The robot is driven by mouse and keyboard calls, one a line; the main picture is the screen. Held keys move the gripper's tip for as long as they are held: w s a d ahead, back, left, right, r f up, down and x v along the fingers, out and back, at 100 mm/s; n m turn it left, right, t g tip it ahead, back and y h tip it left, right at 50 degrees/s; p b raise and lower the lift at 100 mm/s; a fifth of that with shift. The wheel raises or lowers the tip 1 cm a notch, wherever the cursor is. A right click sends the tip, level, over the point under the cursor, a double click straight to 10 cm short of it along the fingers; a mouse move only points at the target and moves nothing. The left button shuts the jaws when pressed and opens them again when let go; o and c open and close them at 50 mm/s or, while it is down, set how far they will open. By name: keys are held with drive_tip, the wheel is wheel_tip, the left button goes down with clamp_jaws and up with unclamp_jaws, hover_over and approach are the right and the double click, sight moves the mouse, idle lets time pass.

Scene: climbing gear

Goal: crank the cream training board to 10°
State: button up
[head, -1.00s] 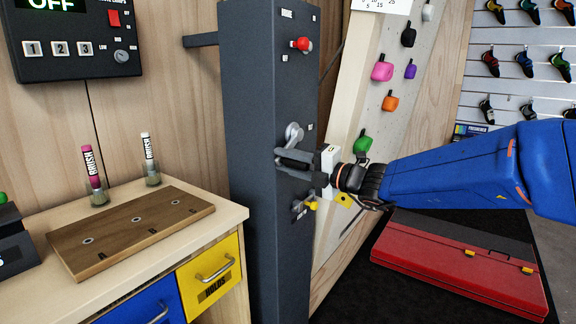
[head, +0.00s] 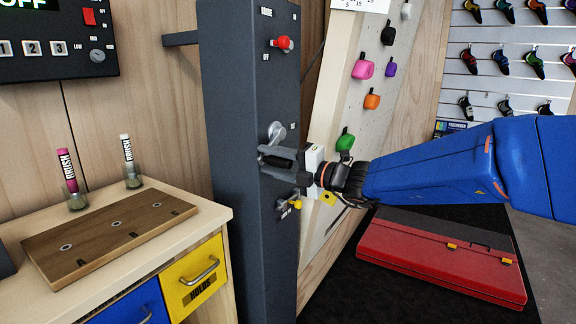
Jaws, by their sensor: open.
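The cream training board (head: 392,60) leans at a tilt behind the dark grey post (head: 232,120) and carries colored holds. The crank (head: 277,132) sits on the post's face, with a grey hub and arm. Its black grip (head: 279,161) hangs below the hub and is partly hidden by my gripper. My gripper (head: 268,160) comes in from the right with its jaws open, one above and one below the black grip. I cannot tell whether they touch it. A scale card (head: 360,4) at the top edge is cut off, so I cannot read the board's angle.
A red knob (head: 283,43) sits higher on the post and a yellow knob (head: 295,204) just below my gripper. A workbench (head: 216,214) with drawers stands at left. A red folded pad (head: 440,262) lies on the floor at right. Shoes hang on the far wall.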

drive_tip(key=v, duration=1.7)
drive_tip(key=shift+d+f, duration=0.1)
drive_tip(key=shift+f, duration=0.05)
drive_tip(key=s+f+n+g+h, duration=0.6)
drive_tip(key=s+f+n, duration=0.85)
drive_tip(key=n, duration=0.55)
drive_tip(key=s+d+f+n+h, duration=0.3)
drive_tip(key=d+n, duration=0.4)
drive_tip(key=n, duration=0.3)
drive_tip(key=s+d+f+n+h, duration=0.4)
drive_tip(key=s+d+n+h, duration=0.2)
drive_tip(key=d+n, duration=0.2)
drive_tip(key=n, duration=0.2)
drive_tip(key=shift+n, duration=0.3)
drive_tip(key=shift+s+f, duration=0.1)
drive_tip(key=shift+f, duration=0.05)
